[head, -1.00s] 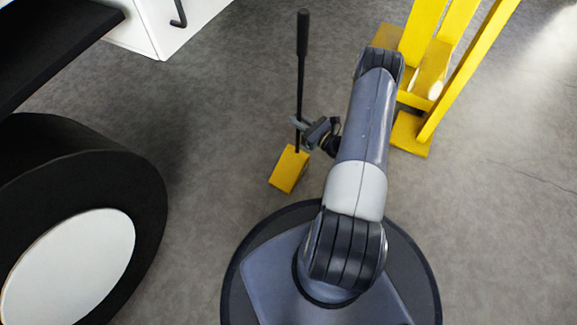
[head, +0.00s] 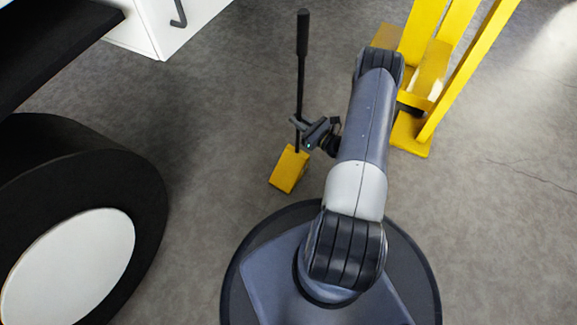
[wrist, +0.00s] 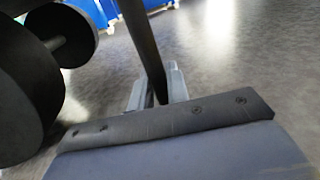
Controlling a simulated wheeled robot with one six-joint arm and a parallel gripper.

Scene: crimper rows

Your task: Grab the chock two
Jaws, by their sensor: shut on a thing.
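The chock (head: 289,170) is a yellow wedge block on the grey floor, with a long upright black handle (head: 302,72) that ends in a thicker grip at the top. My gripper (head: 298,123) is shut on the handle's rod, a little above the yellow block. In the wrist view the black rod (wrist: 143,45) runs down between the two grey fingers (wrist: 156,88). The yellow block does not show in the wrist view. I cannot tell whether the block touches the floor.
A large black wheel (head: 140,185) with a white hub stands at the left. A yellow frame stand (head: 411,135) is at the right, close to my arm. A white cabinet (head: 150,30) is at the upper left. Open floor lies between the wheel and the chock.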

